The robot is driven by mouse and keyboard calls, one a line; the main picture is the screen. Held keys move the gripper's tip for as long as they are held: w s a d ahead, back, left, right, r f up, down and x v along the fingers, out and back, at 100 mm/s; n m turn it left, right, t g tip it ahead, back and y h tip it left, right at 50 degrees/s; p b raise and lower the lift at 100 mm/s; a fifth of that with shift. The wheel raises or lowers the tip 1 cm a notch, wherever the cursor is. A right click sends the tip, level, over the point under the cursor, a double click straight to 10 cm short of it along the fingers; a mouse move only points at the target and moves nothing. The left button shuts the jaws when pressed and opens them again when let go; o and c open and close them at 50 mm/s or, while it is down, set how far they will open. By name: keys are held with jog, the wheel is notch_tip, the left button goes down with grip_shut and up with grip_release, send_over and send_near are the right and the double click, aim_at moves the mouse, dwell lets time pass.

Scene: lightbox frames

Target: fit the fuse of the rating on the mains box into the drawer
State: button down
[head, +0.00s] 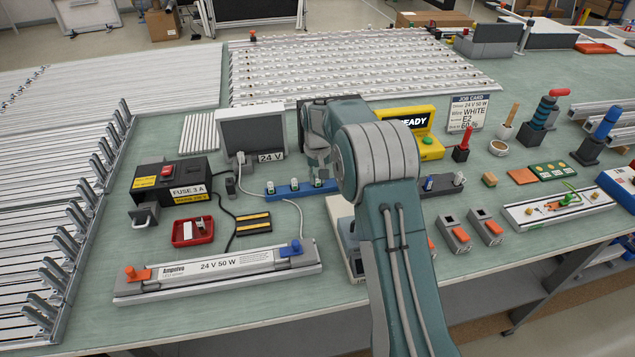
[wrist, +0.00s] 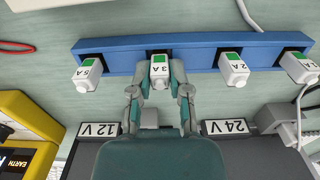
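The black mains box (head: 172,181) at left in the head view has a red switch and a label reading FUSE 3 A. Its drawer (head: 143,214), with a pale handle, sticks out at the front. A blue rack (head: 277,192) holds several white fuses with green marks. In the wrist view the rack (wrist: 110,52) shows upside down, with a 5 A fuse (wrist: 89,73), a 3 A fuse (wrist: 160,76) and a 2 A fuse (wrist: 234,73). My gripper (wrist: 162,78) has its fingers closed in on both sides of the 3 A fuse, which sits at its slot.
A red tray (head: 193,231) with small parts lies before the mains box. A 24 V 50 W lamp bar (head: 218,272) lies along the front. A 24 V supply (head: 252,133) stands behind the rack. Cables cross the bench between box and rack.

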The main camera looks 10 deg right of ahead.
dwell(0.4)
jog(key=shift+r, duration=0.65)
jog(key=s+r, duration=1.1)
jog(key=s, duration=0.3)
jog(key=shift+r, duration=0.35)
jog(key=shift+a, duration=0.1)
